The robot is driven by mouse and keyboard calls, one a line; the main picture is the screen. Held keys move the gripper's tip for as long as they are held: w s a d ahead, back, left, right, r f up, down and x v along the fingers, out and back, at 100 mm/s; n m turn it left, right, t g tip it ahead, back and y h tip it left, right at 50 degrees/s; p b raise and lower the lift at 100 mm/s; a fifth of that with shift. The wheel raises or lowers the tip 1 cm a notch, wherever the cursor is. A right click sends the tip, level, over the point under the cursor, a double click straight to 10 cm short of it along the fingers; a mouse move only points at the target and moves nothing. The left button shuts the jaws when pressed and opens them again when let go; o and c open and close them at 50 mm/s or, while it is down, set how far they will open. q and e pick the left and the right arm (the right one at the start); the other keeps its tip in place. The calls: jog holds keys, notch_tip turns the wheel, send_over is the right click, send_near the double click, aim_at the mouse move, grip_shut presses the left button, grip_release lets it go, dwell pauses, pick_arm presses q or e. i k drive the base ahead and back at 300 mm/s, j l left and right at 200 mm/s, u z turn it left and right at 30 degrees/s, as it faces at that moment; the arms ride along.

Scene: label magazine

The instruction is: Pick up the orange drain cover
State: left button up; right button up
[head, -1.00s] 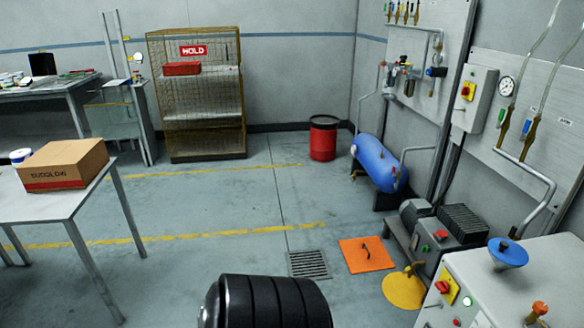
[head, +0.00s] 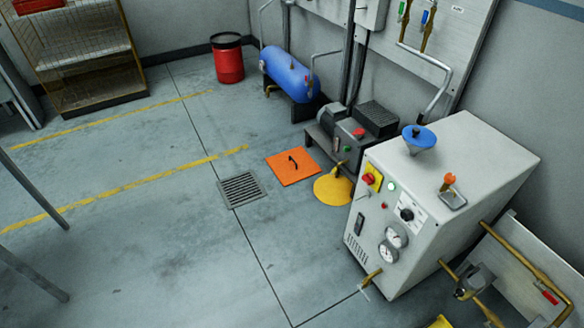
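The orange drain cover (head: 284,170) is a flat square plate with a dark curved handle (head: 293,160) on top. It lies flat on the floor near the middle of the head view. A dark floor grate (head: 241,189) is set in the floor to its left, with a small gap between them. Neither of my grippers shows in the head view.
A yellow round piece (head: 333,189) lies right of the cover, beside a grey motor unit (head: 340,142). A white machine cabinet (head: 455,190) stands at the right. A blue tank (head: 288,76) and red drum (head: 228,62) are behind.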

aim_at(290, 167)
jog(key=i+u, duration=0.45)
jog(key=i, duration=1.3)
